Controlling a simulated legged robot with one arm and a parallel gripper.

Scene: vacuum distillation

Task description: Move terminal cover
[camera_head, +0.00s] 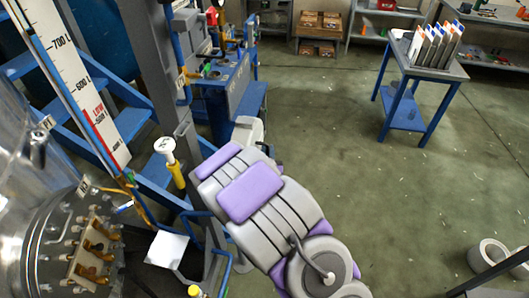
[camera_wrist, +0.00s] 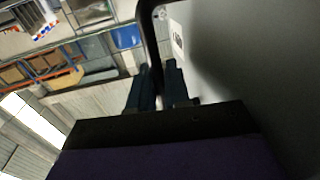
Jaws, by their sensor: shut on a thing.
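In the wrist view, a large smooth grey panel (camera_wrist: 245,60), apparently the terminal cover, fills the right side, with a black rim or handle (camera_wrist: 148,30) along its left edge. My gripper (camera_wrist: 156,74) has its two dark fingers on either side of this black part and is shut on it. The exact contact is dark and hard to see. In the head view my arm hides the gripper; a pale grey piece (camera_head: 248,130) shows just past the arm, and I cannot tell whether it is the cover. An open terminal panel (camera_head: 95,250) with brass-coloured parts is on the metal vessel at lower left.
A level scale board (camera_head: 75,85) and blue steps (camera_head: 150,180) stand at left. A blue equipment stand (camera_head: 228,85) is behind my arm. A small blue-legged table (camera_head: 428,72) with upright folders stands at upper right. The green floor (camera_head: 400,190) at right is mostly clear.

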